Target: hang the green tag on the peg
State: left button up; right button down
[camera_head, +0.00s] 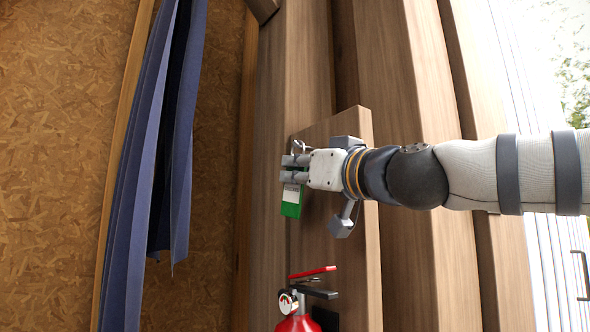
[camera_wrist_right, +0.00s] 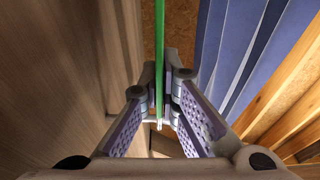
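The green tag (camera_head: 291,209), with a white label on it, hangs just below the fingertips of my right gripper (camera_head: 291,168) in the head view. My right gripper is shut on the tag. In the right wrist view the tag (camera_wrist_right: 159,45) is a thin green strip seen edge-on between the closed fingertips (camera_wrist_right: 164,105). A metal ring (camera_head: 298,147) shows just above the fingers. A grey fitting with a short rod (camera_head: 341,225) shows below the gripper at the wooden board; I cannot tell whether it is the peg. My left gripper is out of view.
The wooden board (camera_head: 355,275) is behind my right gripper. Blue curtains (camera_head: 150,150) hang to the left before a chipboard wall (camera_head: 60,130). A bright doorway or window is at the right.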

jog(key=c, duration=1.7)
grip_release()
jog(key=v, duration=1.2)
jog(key=shift+d, duration=0.1)
